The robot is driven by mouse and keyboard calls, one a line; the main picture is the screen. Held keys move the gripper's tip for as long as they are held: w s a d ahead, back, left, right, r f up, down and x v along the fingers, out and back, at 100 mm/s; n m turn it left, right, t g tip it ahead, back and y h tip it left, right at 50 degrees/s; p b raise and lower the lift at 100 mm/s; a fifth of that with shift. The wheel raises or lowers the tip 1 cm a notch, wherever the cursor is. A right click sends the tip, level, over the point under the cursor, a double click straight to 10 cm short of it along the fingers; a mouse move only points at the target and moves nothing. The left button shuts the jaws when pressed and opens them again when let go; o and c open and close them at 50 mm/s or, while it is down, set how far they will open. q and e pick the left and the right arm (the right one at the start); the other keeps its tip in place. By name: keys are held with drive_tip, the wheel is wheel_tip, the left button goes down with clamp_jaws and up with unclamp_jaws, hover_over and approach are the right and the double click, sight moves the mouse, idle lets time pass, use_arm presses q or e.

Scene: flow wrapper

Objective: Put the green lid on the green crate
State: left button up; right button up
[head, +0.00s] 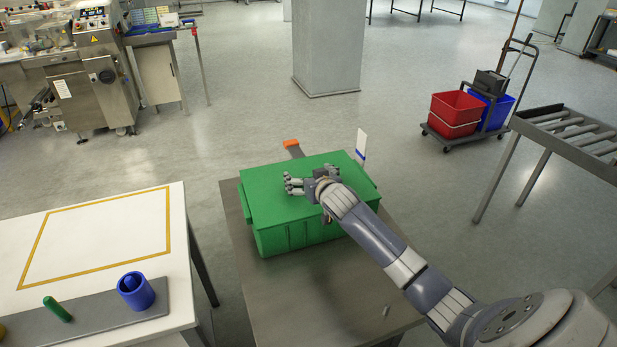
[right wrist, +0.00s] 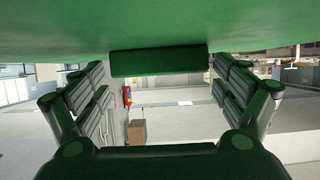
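The green crate (head: 300,236) stands on a grey metal table. The flat green lid (head: 270,200) lies across its top and looks level, with no clear gap at the front edge. My right gripper (head: 290,184) is above the lid's middle, reaching in from the right. In the right wrist view the lid's green surface (right wrist: 60,30) fills the top. A green bar-shaped handle (right wrist: 160,61) on it lies between my right fingers, which are spread wide, with a thin gap showing on each side. My left gripper is not in view.
A white table (head: 95,215) with a yellow outlined rectangle stands at left. A blue cup (head: 136,291) and a green cylinder (head: 57,309) are on its grey strip. An orange-ended item (head: 291,143) and a white upright piece (head: 361,145) show behind the crate. A roller conveyor (head: 570,135) is at right.

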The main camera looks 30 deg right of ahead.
drive_tip(key=shift+f, duration=0.1)
idle(0.3)
drive_tip(key=v, duration=1.2)
drive_tip(key=shift+a, duration=0.1)
idle(0.4)
